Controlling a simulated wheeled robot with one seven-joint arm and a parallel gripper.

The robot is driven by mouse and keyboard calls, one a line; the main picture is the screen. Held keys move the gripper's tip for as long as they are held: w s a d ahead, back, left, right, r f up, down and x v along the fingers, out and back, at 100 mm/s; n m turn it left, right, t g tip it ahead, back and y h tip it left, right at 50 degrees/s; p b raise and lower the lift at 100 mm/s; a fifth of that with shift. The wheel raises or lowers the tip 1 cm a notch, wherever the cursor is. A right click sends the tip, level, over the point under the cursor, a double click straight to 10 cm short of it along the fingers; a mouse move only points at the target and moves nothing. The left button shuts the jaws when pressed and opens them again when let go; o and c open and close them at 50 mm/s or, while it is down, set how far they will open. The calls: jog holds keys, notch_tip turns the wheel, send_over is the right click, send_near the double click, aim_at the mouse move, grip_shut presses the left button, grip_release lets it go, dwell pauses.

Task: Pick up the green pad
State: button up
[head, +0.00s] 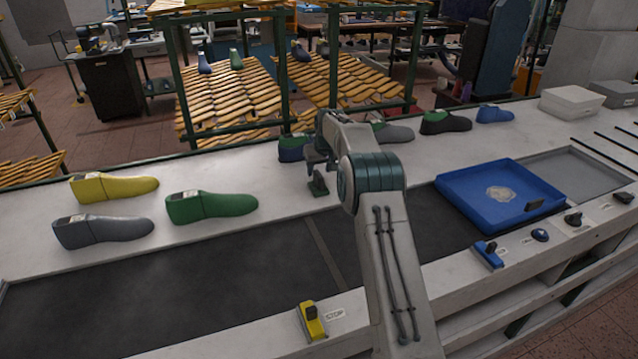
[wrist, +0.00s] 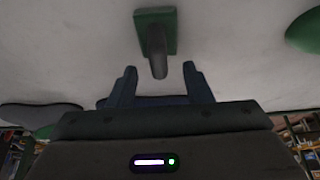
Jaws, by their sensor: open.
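The green pad (head: 318,187) is a small green block with a dark grey handle. It rests on the pale bench top, just below my gripper (head: 314,163) in the head view. In the wrist view the green pad (wrist: 168,24) is at the top centre, with its handle pointing toward my jaws. My gripper (wrist: 160,72) is open there and empty, with the handle's end near the gap between the fingertips. I cannot tell how far the fingertips are from the handle. My arm hides part of the bench around the pad in the head view.
A green last (head: 212,207), a yellow last (head: 115,187) and a grey last (head: 104,231) stand left. A blue last (head: 292,147) stands close behind my gripper. A blue tray (head: 470,187) is at right; a yellow-handled stop block (head: 311,320) sits on the front edge.

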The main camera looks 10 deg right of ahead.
aim_at(318, 173)
jog(key=shift+p+x, duration=1.2)
jog(key=shift+x, duration=1.6)
jog(key=shift+w, duration=0.15)
grip_shut()
